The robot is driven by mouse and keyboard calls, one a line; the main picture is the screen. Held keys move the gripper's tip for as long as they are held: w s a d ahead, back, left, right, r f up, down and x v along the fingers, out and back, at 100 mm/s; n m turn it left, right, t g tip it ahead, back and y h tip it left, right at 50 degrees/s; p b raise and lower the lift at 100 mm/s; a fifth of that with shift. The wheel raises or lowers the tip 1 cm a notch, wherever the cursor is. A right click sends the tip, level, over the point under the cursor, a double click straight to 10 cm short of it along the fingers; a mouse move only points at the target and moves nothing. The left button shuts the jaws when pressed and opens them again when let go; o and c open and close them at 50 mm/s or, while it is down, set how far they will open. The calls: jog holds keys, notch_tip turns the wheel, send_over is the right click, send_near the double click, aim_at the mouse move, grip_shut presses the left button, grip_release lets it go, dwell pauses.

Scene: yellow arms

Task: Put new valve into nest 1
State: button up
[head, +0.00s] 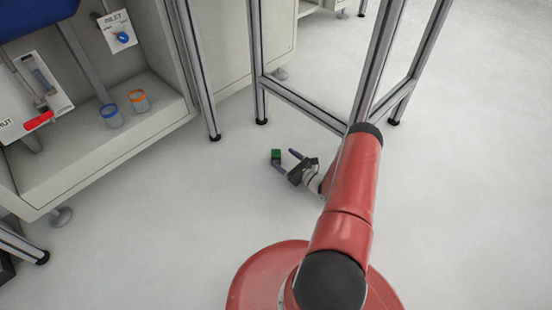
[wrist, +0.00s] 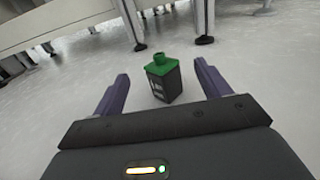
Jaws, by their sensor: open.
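A small dark block with a green top and a round green neck (wrist: 163,79) appears to stand upright on the floor in the wrist view. In the head view its green top (head: 276,155) shows beside one fingertip. I cannot tell whether this is the new valve. My gripper (head: 285,159) is low over the floor and open, its two purple fingers apart. In the wrist view the block stands ahead of the gripper (wrist: 162,72), between the directions of the fingers, with clear space on both sides. I cannot make out a nest marked 1.
A grey cabinet at left holds a blue-rimmed cup (head: 111,117), an orange-rimmed cup (head: 139,101), a panel with a red handle (head: 39,121) and an INLET plate with a blue knob (head: 122,38). A metal frame (head: 305,105) stands behind my gripper. Floor in front is clear.

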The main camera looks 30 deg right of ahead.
aim_at(278, 153)
jog(key=shift+x, duration=1.6)
jog(key=shift+c, duration=0.4)
jog(key=shift+r, duration=0.1)
jog(key=c, duration=1.1)
jog(key=shift+r, duration=0.1)
notch_tip(278, 153, up, 20)
jog(key=p, duration=0.4)
jog(key=s+a+r+y+p, duration=0.1)
jog(key=s+a+r+p, duration=0.1)
jog(key=a+r, duration=0.3)
jog(key=s+a+r+n+p, duration=0.1)
jog(key=s+a+r+p, duration=0.2)
jog(key=a, duration=0.4)
jog(key=s+a+r+g+y+p, duration=0.1)
jog(key=s+a+r+p, duration=0.1)
jog(key=a+r+p, duration=0.2)
jog(key=shift+s+a+r+n+y, duration=0.1)
jog(key=shift+a+r+n+y, duration=0.1)
jog(key=shift+a+r, duration=0.6)
jog(key=shift+s+a+r+n+y, duration=0.1)
jog(key=shift+a+r+n, duration=0.1)
jog(key=shift+a+r, duration=0.55)
